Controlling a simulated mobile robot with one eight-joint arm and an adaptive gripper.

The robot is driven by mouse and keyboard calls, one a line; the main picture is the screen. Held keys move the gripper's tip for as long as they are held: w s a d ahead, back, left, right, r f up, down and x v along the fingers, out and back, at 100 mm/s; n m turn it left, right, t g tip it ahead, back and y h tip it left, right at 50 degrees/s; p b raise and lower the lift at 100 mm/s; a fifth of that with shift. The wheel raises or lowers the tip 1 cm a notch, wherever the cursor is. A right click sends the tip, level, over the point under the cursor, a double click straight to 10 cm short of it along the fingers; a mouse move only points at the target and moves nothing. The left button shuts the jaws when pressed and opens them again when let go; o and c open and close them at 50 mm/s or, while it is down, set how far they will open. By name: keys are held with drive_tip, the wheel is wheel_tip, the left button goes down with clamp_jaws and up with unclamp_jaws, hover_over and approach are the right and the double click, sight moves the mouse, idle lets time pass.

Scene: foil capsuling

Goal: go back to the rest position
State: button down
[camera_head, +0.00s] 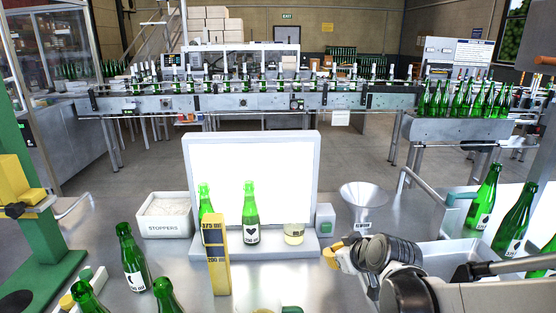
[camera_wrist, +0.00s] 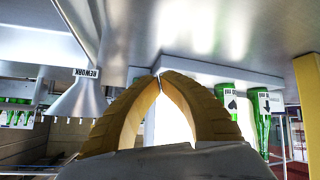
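My gripper (camera_head: 332,259) is in front of the metal funnel marked REWORK (camera_head: 363,203), in the right half of the body camera view. In the wrist view, which looks upside down, its two yellow fingers (camera_wrist: 158,76) meet at the tips with nothing between them. The funnel (camera_wrist: 78,105) is to the left of the fingers there. Two green bottles (camera_wrist: 233,101) show to the right of the fingers, apart from them. My arm reaches in from the right side of the body camera view.
A lit white panel (camera_head: 285,165) stands behind a green bottle with a heart label (camera_head: 250,214). A yellow gauge block (camera_head: 215,257), a STOPPERS bin (camera_head: 165,214) and several bottles (camera_head: 133,258) stand on the left. Bottles (camera_head: 483,197) also stand at right, near a metal tray (camera_head: 455,258).

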drive_tip(key=s+r+m+g+h, duration=0.1)
drive_tip(key=s+r+m, duration=0.1)
drive_tip(key=s, duration=0.8)
drive_tip(key=s+d+r+m+g+h, duration=0.1)
drive_tip(key=s+r+m, duration=0.1)
drive_tip(key=s, duration=0.9)
drive_tip(key=shift+m+g, duration=0.3)
drive_tip(key=shift+m, duration=0.4)
drive_tip(key=shift+d, duration=0.1)
